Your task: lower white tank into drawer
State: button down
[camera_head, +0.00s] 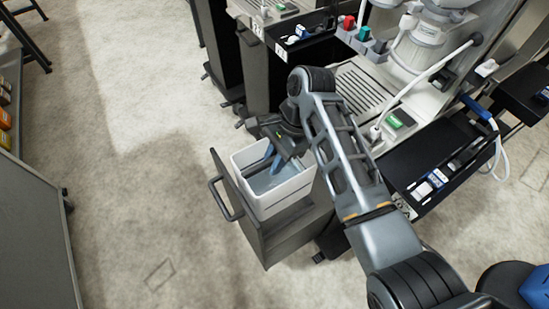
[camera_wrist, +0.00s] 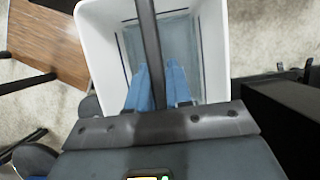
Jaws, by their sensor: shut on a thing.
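The white tank (camera_head: 290,194) is an open, roughly upright box with a bluish-grey inside, at the pulled-out dark grey drawer (camera_head: 287,238). Its upper walls stand above the drawer's side. I cannot tell whether its base rests on the drawer floor. My gripper (camera_head: 273,163) reaches down into the tank's open top, its blue fingers close together. In the wrist view, the fingers (camera_wrist: 158,87) close around the dark bar (camera_wrist: 147,30) that crosses the tank's mouth. The tank's white rim (camera_wrist: 217,50) surrounds them. The drawer is not clearly seen there.
The drawer's front panel has a bar handle (camera_head: 222,199) on its left. A dispenser machine (camera_head: 365,90) with black trays (camera_head: 430,165) stands to the right. A grey cabinet (camera_head: 30,240) is at far left. The floor (camera_head: 140,160) between is clear.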

jog(key=shift+f, duration=0.7)
notch_tip(320, 180, down, 4)
jog(key=b, duration=0.4)
jog(key=shift+f+b, duration=1.25)
jog(key=shift+f, duration=1.15)
jog(key=c, duration=1)
grip_release()
jog(key=shift+o, duration=0.2)
jog(key=shift+s+f, duration=0.1)
jog(key=v, duration=0.8)
